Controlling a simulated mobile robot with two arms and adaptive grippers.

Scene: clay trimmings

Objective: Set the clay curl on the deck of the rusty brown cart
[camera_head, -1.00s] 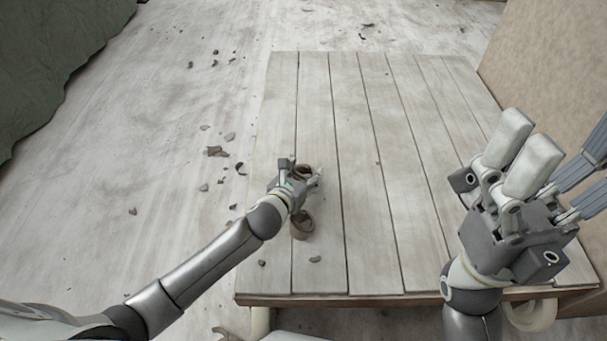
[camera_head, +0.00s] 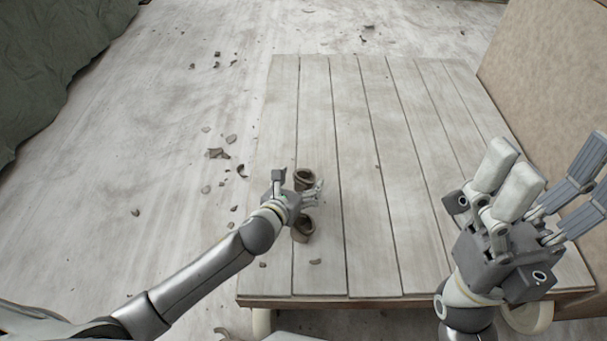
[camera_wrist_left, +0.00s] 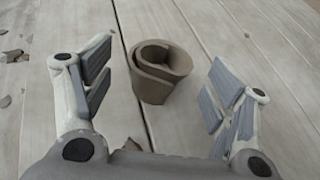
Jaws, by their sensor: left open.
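A brown-grey clay curl (camera_head: 305,179), a rolled strip, stands on the plank deck of the cart (camera_head: 410,220), near its left side. It also shows in the left wrist view (camera_wrist_left: 157,72), ahead of my fingers. My left gripper (camera_head: 298,187) is open, with its fingers spread to either side and a little short of the curl. It does not grip it. A second, similar brown curl (camera_head: 303,231) stands on the deck nearer the front, partly hidden by my left wrist. My right gripper (camera_head: 548,160) is open and empty at the right.
The cart's front edge (camera_head: 350,302) is rusty brown, with a pale wheel (camera_head: 262,322) below. A tan panel (camera_head: 545,70) rises at the right. Clay scraps (camera_head: 218,153) litter the floor to the left. The deck's middle and far part are mostly clear.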

